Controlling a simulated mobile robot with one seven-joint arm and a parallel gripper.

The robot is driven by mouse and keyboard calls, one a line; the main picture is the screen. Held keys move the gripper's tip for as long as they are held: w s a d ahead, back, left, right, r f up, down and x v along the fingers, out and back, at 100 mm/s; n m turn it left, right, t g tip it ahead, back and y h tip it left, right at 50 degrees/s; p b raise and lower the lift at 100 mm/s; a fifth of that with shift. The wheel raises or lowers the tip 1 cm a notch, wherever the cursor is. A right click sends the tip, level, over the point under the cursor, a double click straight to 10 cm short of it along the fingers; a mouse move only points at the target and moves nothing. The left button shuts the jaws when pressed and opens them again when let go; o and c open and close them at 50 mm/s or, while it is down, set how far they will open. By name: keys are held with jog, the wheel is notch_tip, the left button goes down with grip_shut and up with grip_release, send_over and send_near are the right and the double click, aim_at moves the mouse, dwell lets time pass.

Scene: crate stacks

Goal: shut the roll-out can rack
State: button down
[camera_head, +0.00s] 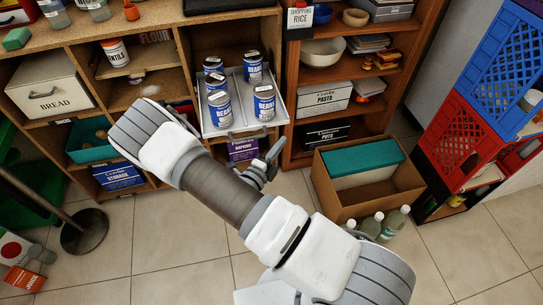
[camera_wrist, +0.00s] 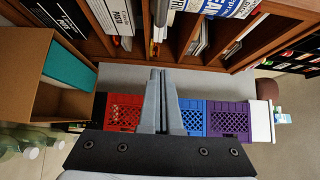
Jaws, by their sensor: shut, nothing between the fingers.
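The roll-out can rack (camera_head: 236,129) is a light grey tray in the middle bay of the wooden shelf unit. It stands out from the bay, with several blue and white bean cans (camera_head: 264,104) upright in it. A bar handle runs along its front edge. My gripper (camera_head: 272,155) is just below and to the right of that front edge, apart from it as far as I can tell. In the wrist view my gripper (camera_wrist: 161,78) has its two fingers together with nothing between them. I cannot make out the rack for certain in the wrist view.
A cardboard box (camera_head: 345,205) with a teal-topped item stands on the floor at right, near several bottles (camera_head: 392,222). Red and blue crates (camera_head: 455,117) are stacked farther right. A dark round stand base (camera_head: 84,231) is at left.

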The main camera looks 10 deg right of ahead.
jog(key=w+d+b, duration=0.1)
jog(key=w+d, duration=0.1)
jog(key=w, duration=0.4)
jog(key=shift+b, duration=0.4)
